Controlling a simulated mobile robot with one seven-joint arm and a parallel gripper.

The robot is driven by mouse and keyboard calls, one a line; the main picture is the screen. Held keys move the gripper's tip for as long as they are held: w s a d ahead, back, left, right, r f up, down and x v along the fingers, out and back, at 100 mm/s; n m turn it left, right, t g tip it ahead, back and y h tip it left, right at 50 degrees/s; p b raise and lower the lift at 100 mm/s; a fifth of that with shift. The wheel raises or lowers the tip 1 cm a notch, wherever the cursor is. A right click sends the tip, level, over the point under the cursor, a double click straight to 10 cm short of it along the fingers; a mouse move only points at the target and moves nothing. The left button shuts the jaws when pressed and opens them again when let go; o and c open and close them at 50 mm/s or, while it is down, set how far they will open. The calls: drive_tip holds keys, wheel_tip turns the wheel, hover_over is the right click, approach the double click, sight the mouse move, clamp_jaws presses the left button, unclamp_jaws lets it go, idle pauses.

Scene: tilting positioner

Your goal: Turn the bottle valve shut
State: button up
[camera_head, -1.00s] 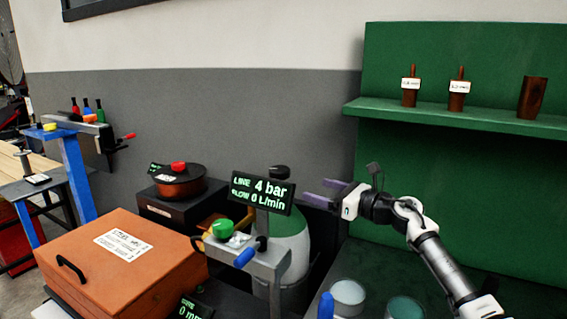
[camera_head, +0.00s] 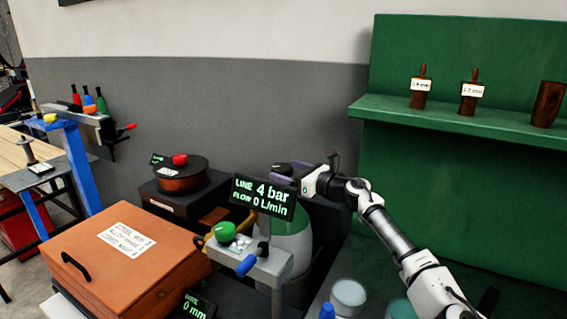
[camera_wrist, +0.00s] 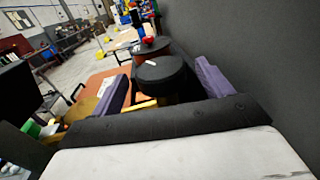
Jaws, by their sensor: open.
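The bottle valve is a black round knob (camera_wrist: 160,72) in the wrist view. It sits on top of the green and white gas bottle (camera_head: 290,240), which is partly hidden behind the display in the head view. My gripper (camera_wrist: 160,88) is open, with one purple finger on each side of the knob. A gap shows beside the knob; I cannot tell whether either finger touches it. In the head view my gripper (camera_head: 288,173) is at the bottle's top and mostly covers the knob. The display (camera_head: 263,197) reads line 4 bar, flow 0 L/min.
A green knob (camera_head: 225,231) and a blue handle (camera_head: 246,264) stand in front of the bottle. An orange case (camera_head: 125,255) is at left, with a red-topped reel (camera_head: 180,177) behind it. The grey wall is close behind; a green shelf (camera_head: 460,120) is at right.

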drive_tip(key=shift+x, duration=1.05)
drive_tip(key=c, duration=1)
drive_tip(key=shift+t, duration=0.3)
drive_tip(key=shift+s+r+m+t+h+p, duration=0.1)
drive_tip(key=shift+m+t+h+p, duration=0.25)
drive_tip(key=shift+m+t+h, duration=1.1)
drive_tip(key=shift+a+m+t+h, duration=0.1)
drive_tip(key=shift+m+t+h, duration=0.3)
drive_tip(key=shift+m+h, duration=0.65)
drive_tip(key=shift+m+t+h, duration=0.35)
drive_tip(key=shift+m+h, duration=0.15)
drive_tip(key=shift+h, duration=1)
